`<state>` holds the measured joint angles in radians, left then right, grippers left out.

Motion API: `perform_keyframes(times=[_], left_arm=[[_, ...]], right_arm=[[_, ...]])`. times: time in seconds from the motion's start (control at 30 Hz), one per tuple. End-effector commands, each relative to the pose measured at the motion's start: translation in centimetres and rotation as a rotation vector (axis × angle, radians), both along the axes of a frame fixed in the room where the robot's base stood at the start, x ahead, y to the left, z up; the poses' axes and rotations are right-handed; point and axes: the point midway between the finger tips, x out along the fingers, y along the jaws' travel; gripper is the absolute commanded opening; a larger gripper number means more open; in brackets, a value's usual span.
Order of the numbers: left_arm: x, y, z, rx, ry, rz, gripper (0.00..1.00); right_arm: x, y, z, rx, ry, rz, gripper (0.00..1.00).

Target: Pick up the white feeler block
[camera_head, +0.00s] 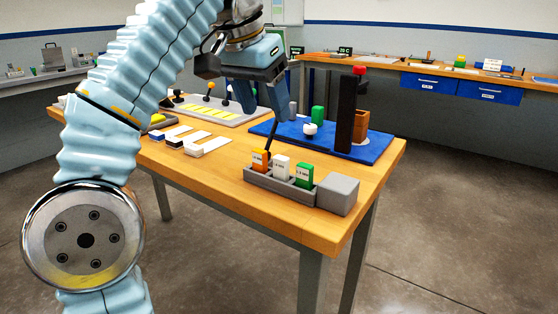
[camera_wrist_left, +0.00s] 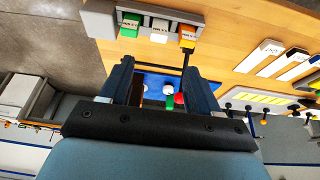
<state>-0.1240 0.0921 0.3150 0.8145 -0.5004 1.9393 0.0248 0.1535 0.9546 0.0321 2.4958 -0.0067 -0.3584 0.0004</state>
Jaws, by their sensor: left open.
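The white feeler block (camera_head: 281,166) stands upright in the middle of a grey rack (camera_head: 285,190) on the wooden table, between an orange block (camera_head: 260,160) and a green block (camera_head: 304,175). The white block also shows in the left wrist view (camera_wrist_left: 160,30), at the top. My left gripper (camera_head: 267,114) is open and empty, above and behind the rack in the head view. Its two fingers show in the left wrist view (camera_wrist_left: 160,78), with the white block out beyond them. My right gripper is in neither view.
A thin dark rod (camera_head: 273,137) rises by the orange block. Behind the rack, a blue mat (camera_head: 372,151) holds a tall dark post (camera_head: 346,115) with a red top. A grey box (camera_head: 338,194) adjoins the rack's right end. White labelled strips (camera_head: 208,146) lie left.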

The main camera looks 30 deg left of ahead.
Motion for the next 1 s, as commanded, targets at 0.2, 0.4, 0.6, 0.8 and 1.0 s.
perform_keyframes(times=[0.2, 0.4, 0.6, 0.8, 1.0], left_arm=[[1.2, 0.0, -3.4, 0.002, 0.007, 0.003, 0.62], [2.6, -0.2, -6.7, -0.001, 0.003, 0.002, 0.62], [3.2, -0.3, -8.2, -0.001, 0.003, 0.001, 0.62], [4.4, -0.5, -11.4, 0.0, 0.006, 0.002, 0.62], [5.0, -0.6, -12.6, -0.002, 0.005, 0.0, 0.62]], right_arm=[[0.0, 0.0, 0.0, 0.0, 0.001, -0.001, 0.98], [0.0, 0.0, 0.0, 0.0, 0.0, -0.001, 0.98], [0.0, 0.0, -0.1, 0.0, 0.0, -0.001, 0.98], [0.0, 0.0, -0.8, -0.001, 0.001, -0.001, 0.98], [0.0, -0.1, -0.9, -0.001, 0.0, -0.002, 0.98]])
